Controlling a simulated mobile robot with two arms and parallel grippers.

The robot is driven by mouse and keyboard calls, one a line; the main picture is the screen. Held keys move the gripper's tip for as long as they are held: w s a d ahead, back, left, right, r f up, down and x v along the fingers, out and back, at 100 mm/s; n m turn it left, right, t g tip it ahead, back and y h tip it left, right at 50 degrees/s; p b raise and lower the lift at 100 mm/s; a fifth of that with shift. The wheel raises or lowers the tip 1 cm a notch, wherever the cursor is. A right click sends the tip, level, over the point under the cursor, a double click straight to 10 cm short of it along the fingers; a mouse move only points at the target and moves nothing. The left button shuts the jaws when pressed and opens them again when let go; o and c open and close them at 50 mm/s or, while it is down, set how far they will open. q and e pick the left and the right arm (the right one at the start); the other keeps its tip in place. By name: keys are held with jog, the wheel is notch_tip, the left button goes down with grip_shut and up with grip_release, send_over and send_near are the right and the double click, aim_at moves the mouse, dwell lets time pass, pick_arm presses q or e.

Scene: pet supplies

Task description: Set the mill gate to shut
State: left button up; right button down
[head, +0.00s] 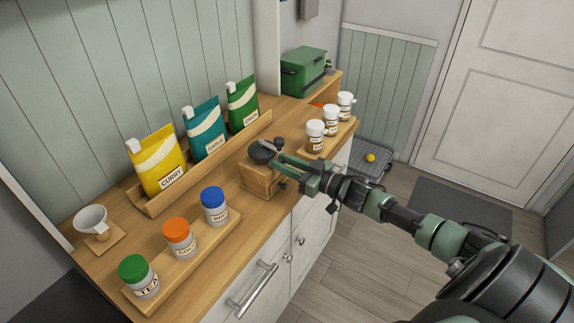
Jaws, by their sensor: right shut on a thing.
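The mill (258,180) is a small wooden box with a dark bowl-shaped top, standing near the front edge of the wooden counter. My right gripper (279,160) reaches in from the right and is shut on a part of the mill at its right side. The fingers hide most of that part, so I cannot tell whether it is the gate or how the gate is set. A small dark knob shows just below the fingers. My left gripper is not in view.
Left of the mill, a wooden tray (205,240) holds three lidded jars. White-capped bottles (315,136) stand right of the mill, close to my arm. A green box (303,72) is behind.

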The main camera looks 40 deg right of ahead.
jog(key=shift+r, duration=0.15)
jog(key=c, duration=1.2)
grip_release()
jog(key=shift+c, duration=0.2)
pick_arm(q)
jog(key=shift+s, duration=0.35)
pick_arm(e)
jog(key=shift+o, duration=0.4)
pick_arm(q)
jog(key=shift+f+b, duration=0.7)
jog(key=shift+b, duration=0.05)
pick_arm(e)
jog(key=v, duration=0.7)
jog(key=shift+s, duration=0.35)
jog(key=shift+d, duration=0.15)
